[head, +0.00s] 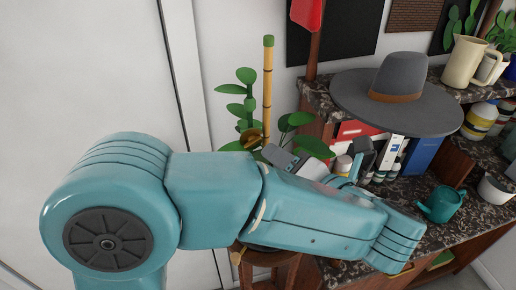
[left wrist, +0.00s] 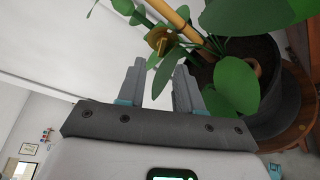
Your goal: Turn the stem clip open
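The stem clip (head: 252,139) is a small brass-coloured piece at the bamboo stake (head: 267,90) of a leafy potted plant (head: 248,104). In the left wrist view the clip (left wrist: 160,41) sits just beyond my fingertips, beside the stake (left wrist: 178,20) and stems. My left gripper (left wrist: 160,72) is open, its two grey fingers apart with nothing between them, pointing toward the clip. In the head view my left gripper (head: 283,157) is beside the plant, partly hidden by my teal arm. My right gripper is not in view.
A dark pot (left wrist: 277,105) stands on a wooden stool (left wrist: 300,130). To the right are marble-topped shelves with a grey hat (head: 395,92), a cream pitcher (head: 468,62), books (head: 422,156) and a teal watering can (head: 442,204). A white door is at left.

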